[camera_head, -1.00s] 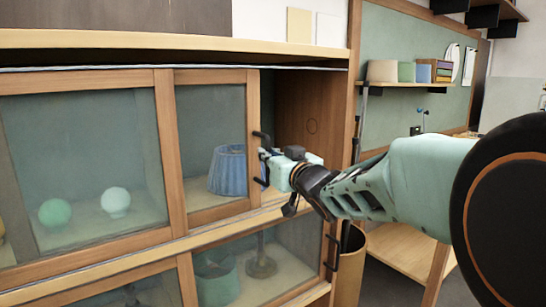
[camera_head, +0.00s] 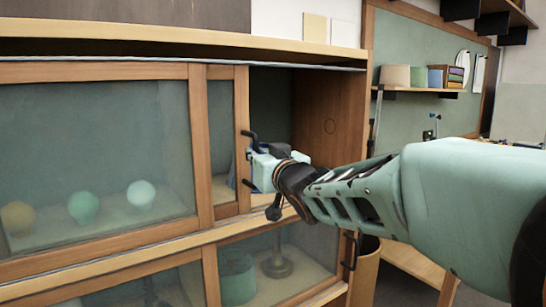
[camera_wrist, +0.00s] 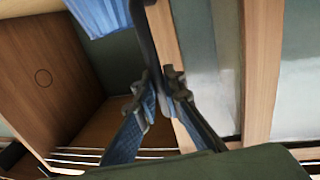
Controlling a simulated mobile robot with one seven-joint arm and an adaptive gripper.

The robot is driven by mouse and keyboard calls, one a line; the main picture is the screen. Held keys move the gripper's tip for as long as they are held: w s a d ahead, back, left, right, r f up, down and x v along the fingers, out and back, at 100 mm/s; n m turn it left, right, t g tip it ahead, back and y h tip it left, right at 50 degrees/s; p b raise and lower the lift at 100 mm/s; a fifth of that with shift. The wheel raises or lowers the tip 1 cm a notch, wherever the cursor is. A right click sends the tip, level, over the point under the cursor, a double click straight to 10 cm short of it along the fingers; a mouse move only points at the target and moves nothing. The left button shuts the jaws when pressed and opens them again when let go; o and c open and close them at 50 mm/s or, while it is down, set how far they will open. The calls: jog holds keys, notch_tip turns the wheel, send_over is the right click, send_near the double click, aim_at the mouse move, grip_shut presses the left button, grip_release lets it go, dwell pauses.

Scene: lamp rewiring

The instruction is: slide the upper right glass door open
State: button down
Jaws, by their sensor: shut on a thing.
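The upper right glass door (camera_head: 222,145) has a wooden frame and stands partly slid to the left, overlapping the upper left glass door (camera_head: 100,150). Only a narrow strip of its glass shows. My gripper (camera_head: 254,163) is shut on the door's black bar handle (camera_head: 248,134), on the right stile. In the wrist view the handle (camera_wrist: 146,35) runs down between my fingertips (camera_wrist: 160,88), beside the door's wooden stile (camera_wrist: 166,45). The cabinet's upper right compartment is open to the wooden side wall (camera_head: 328,120).
A blue lampshade (camera_wrist: 97,14) is inside the opening, mostly hidden in the head view. Round globes (camera_head: 84,207) stand behind the left pane. The lower glass doors (camera_head: 285,265) are below my arm. A wall shelf (camera_head: 420,90) holds small items at right.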

jog(key=c, duration=2)
grip_release()
jog(key=shift+c, duration=0.2)
jog(key=shift+d, duration=0.1)
